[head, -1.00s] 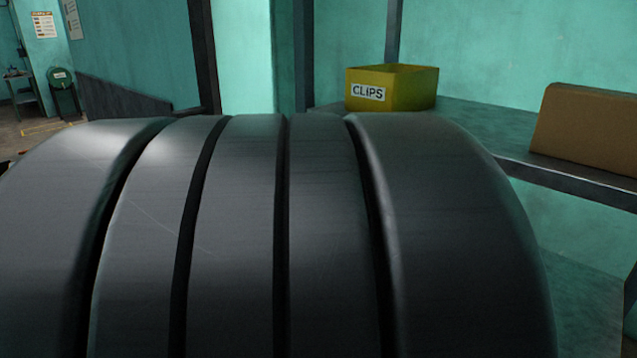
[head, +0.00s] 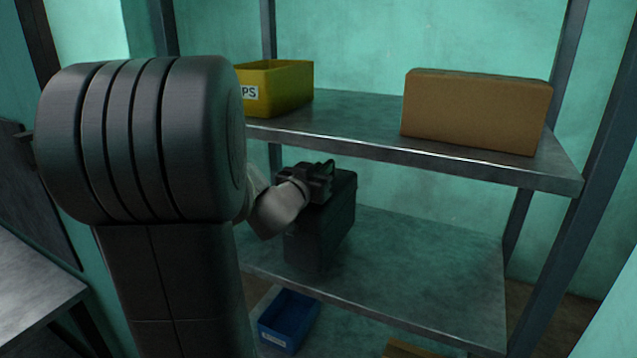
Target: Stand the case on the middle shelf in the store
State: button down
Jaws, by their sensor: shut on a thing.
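The dark case (head: 322,226) is upright at the left part of the middle shelf (head: 430,268), close to its front edge. Whether its bottom rests on the shelf or hangs slightly above it, I cannot tell. My gripper (head: 316,180) is shut at the top of the case, seemingly on its handle; the fingertips are hard to make out. My arm reaches in from the left and hides the shelf's left end.
The upper shelf (head: 365,145) holds a yellow bin (head: 285,87) and a brown box (head: 475,112). Below are a blue bin (head: 288,320) and part of another box (head: 408,349). A dark upright post (head: 585,170) stands at right. The middle shelf is clear right of the case.

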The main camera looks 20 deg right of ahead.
aim_at(331, 173)
jog(key=shift+w+d+r, duration=0.1)
jog(key=shift+w+d, duration=0.25)
jog(key=shift+d, duration=0.05)
jog(key=shift+f+b, duration=0.4)
jog(key=shift+f, duration=1.6)
jog(key=c, duration=1.4)
grip_release()
jog(key=shift+r, duration=0.25)
jog(key=v, duration=1.2)
jog(key=shift+s+f, duration=0.1)
